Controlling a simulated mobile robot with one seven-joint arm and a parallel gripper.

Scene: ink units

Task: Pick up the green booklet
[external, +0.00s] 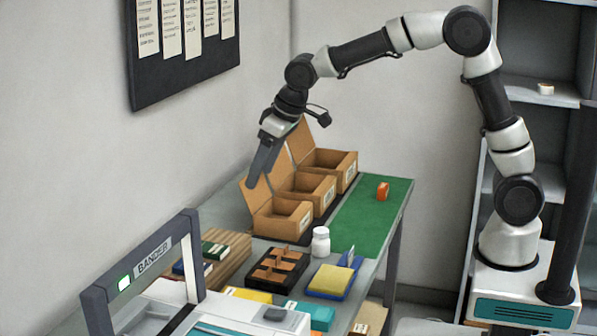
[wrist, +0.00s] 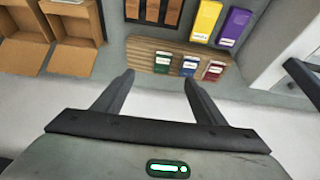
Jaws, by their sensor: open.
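The green booklet (wrist: 163,62) lies on a slatted wooden rack (wrist: 143,47) in the wrist view, left of a blue booklet (wrist: 190,66) and a red one (wrist: 213,70). It also shows in the external view (external: 214,249), partly overlapped by its surroundings. My gripper (external: 263,168) hangs in the air above the bench, near the cardboard boxes and well apart from the booklet. Its fingers (wrist: 159,80) are spread with nothing between them. In the wrist view the green booklet appears just beyond the fingertips, between them.
Open cardboard boxes (external: 285,220) stand behind the rack. A bander machine (external: 140,260) with an arch stands at front left. The green mat (external: 365,222) is mostly clear.

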